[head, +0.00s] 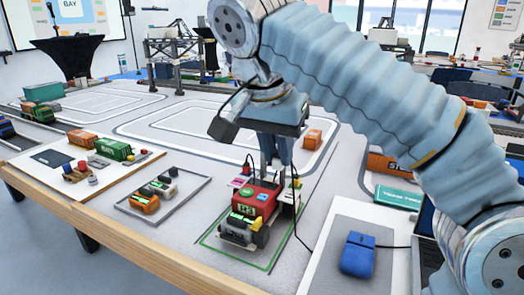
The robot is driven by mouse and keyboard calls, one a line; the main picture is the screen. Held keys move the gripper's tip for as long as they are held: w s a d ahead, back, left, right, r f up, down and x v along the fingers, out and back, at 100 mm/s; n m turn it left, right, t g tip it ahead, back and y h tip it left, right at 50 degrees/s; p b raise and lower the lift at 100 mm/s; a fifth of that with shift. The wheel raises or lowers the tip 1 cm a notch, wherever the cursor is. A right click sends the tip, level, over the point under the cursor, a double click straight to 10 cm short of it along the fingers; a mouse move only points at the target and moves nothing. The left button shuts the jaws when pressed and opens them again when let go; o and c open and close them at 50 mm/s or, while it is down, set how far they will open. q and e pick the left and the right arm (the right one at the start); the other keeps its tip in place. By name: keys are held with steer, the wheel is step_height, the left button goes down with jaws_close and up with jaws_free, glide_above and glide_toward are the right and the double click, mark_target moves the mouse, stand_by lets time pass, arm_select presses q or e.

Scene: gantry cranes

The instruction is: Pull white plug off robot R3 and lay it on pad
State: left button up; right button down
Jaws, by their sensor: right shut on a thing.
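A red robot (250,205) with a green-lit label, which I take for R3, stands inside a green outline on the table. My right gripper (272,176) reaches down from the upper right, its fingers closed just behind and above the red robot. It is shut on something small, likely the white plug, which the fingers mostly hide. Black cables rise on both sides of the fingers. Whether the plug is still seated in the robot cannot be told. Which surface is the pad is not clear. My left gripper is not in view.
A grey tray (190,208) with small orange and dark robots lies to the left. A teal box (397,197) and an orange container (384,165) stand behind. A gantry crane (178,47) stands at the back.

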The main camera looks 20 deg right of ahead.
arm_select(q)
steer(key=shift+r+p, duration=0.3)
arm_select(e)
steer(key=w+d, duration=0.2)
steer(key=d, duration=2.2)
steer(key=shift+w, duration=0.4)
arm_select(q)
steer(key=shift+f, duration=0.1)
arm_select(e)
steer(key=shift+d+f, duration=0.1)
steer(key=f+b, duration=0.4)
steer(key=f, duration=0.1)
steer(key=f+b, duration=0.9)
steer(key=f, duration=0.1)
steer(key=shift+s+a+f, duration=0.15)
steer(key=shift+a+f, duration=0.2)
steer(key=shift+f, duration=0.05)
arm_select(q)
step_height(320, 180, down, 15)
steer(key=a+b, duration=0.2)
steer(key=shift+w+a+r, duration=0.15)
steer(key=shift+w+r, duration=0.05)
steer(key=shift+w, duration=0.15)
arm_select(e)
steer(key=shift+s+a+f, duration=0.1)
steer(key=shift+a+f, duration=0.1)
steer(key=shift+f, duration=0.7)
